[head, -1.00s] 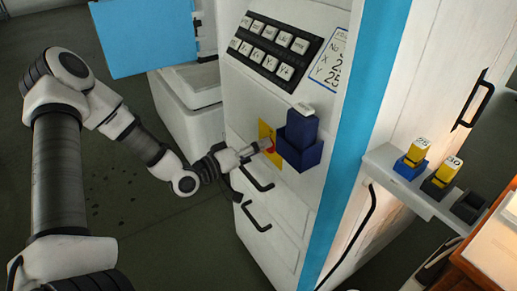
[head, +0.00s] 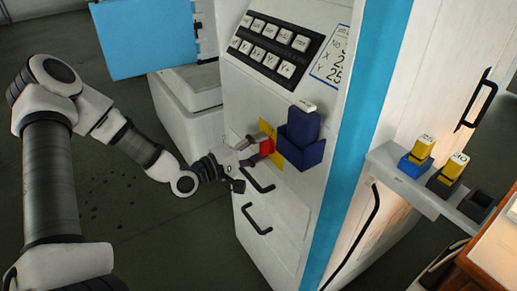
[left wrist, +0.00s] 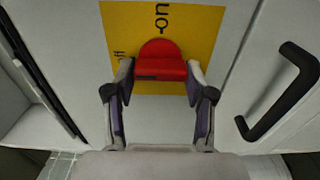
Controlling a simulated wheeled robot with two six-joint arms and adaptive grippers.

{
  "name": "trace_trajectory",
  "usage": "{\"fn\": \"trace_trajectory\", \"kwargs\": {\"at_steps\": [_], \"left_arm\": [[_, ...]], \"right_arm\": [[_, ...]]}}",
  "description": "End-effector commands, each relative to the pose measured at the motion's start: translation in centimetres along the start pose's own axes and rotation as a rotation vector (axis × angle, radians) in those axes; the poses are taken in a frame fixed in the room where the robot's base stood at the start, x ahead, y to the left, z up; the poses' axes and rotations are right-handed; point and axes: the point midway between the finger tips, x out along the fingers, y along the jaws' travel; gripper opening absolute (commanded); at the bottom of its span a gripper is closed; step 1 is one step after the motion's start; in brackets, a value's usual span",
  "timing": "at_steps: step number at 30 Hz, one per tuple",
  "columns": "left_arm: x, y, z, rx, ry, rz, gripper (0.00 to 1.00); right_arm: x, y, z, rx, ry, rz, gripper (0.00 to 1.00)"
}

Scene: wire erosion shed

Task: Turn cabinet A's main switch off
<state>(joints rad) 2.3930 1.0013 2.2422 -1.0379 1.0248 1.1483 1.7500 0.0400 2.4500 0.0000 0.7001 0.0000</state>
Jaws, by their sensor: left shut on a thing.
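The main switch is a red knob (left wrist: 160,65) on a yellow plate (left wrist: 205,38) on the white cabinet front. In the left wrist view "on" is printed above the knob, and a partly hidden mark shows at its left. The red knob (head: 267,147) and yellow plate (head: 277,158) also show in the head view. My left gripper (left wrist: 160,75) is shut on the red knob, one finger at each side of it. In the head view my left gripper (head: 258,149) reaches the knob from the left. My right gripper is not in view.
A dark blue holder (head: 300,150) sticks out just right of the switch. Black handles (head: 257,220) are below it, and one handle (left wrist: 285,92) is close at right in the wrist view. A button panel (head: 270,46) is above. A shelf (head: 400,187) holds yellow-topped blocks at right.

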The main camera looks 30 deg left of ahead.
Motion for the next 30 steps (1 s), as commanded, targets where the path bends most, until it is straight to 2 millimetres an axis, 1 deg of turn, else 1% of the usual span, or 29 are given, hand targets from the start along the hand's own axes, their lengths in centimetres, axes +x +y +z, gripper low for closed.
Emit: {"fn": "trace_trajectory", "kwargs": {"at_steps": [14, 15, 16, 26, 29, 30], "left_arm": [[0.0, 0.0, 0.0, -0.016, 0.001, 0.000, 0.19], [0.0, 0.0, 0.0, -0.016, 0.001, 0.000, 0.68], [0.0, 0.0, 0.0, -0.016, 0.001, 0.000, 0.79], [0.0, 0.1, 0.0, -0.014, 0.001, 0.000, 0.79], [0.0, 0.8, -0.1, -0.014, 0.002, 0.002, 0.79], [0.0, 1.3, -0.1, -0.014, 0.003, 0.004, 0.79]], "right_arm": [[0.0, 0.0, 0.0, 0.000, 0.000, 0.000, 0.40], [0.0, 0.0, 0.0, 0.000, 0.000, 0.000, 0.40], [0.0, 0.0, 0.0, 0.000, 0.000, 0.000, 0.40], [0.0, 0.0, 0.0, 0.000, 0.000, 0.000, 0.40], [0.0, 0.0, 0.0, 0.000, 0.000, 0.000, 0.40], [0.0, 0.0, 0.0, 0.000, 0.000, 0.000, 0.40]]}}
